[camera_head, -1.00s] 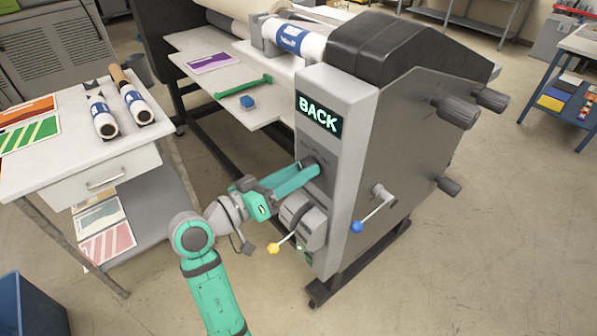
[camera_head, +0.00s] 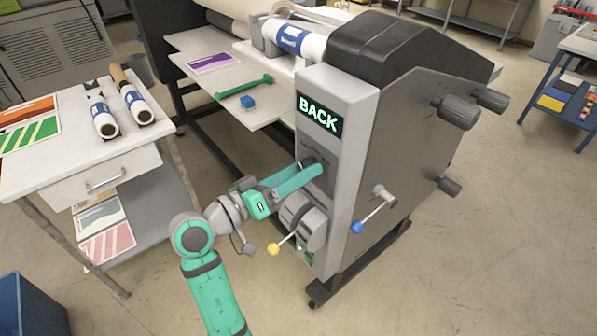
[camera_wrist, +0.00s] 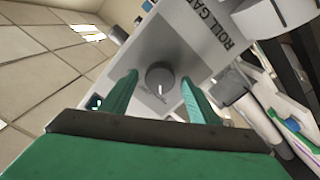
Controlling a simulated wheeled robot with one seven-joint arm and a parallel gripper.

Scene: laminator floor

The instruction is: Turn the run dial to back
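The run dial (camera_wrist: 160,74) is a round grey knob with a pale pointer mark on the machine's front panel. In the head view it is mostly hidden behind my fingers. The display (camera_head: 319,113) above it reads "BACK" in bright letters. My gripper (camera_head: 316,169) reaches the panel from the left. In the wrist view my gripper (camera_wrist: 159,80) has its two green fingers spread, one on each side of the dial, with a gap showing on both sides. It holds nothing.
Below the dial are a grey lever unit with a yellow knob (camera_head: 274,249) and, on the side face, a lever with a blue knob (camera_head: 357,227). A white side table (camera_head: 75,160) stands to the left.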

